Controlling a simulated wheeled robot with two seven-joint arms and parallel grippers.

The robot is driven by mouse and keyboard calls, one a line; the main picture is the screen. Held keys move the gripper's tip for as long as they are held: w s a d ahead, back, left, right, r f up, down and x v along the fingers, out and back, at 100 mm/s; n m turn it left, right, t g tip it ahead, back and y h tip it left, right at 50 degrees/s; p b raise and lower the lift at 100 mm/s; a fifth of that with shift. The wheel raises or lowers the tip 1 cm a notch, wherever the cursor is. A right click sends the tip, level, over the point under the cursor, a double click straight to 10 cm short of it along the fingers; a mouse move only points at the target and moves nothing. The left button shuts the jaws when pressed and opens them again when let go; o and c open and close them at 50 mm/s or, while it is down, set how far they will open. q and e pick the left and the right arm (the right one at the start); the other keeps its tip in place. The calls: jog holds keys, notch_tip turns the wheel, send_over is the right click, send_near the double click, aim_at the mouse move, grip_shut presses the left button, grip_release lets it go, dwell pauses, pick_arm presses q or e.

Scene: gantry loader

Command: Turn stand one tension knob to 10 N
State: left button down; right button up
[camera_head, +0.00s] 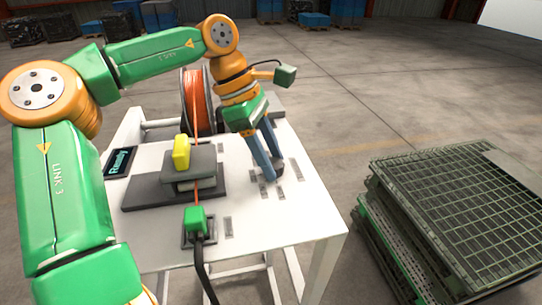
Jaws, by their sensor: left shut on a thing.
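The stand (262,229) is a white table with an orange spool (194,100) at its back. My left gripper (271,172) reaches down over the right part of the tabletop. Its two blue fingers are closed around a small dark knob (272,178), mostly hidden between the fingertips. The knob's setting cannot be read. A dark display (121,162) at the stand's left edge shows "Ready". My right gripper is not in view.
A grey block assembly with a yellow part (182,152) sits mid-table, with an orange line running past it. A green connector (195,221) with a black cable is at the front. Stacked green mesh crates (455,205) stand on the floor at right.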

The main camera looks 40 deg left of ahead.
aim_at(256, 168)
pick_arm(q)
jog(key=shift+m, duration=0.4)
jog(key=shift+c, duration=1.7)
grip_release()
jog(key=shift+a, duration=0.1)
jog(key=w+v, duration=0.1)
jog(key=v, duration=0.6)
jog(key=shift+s, duration=0.4)
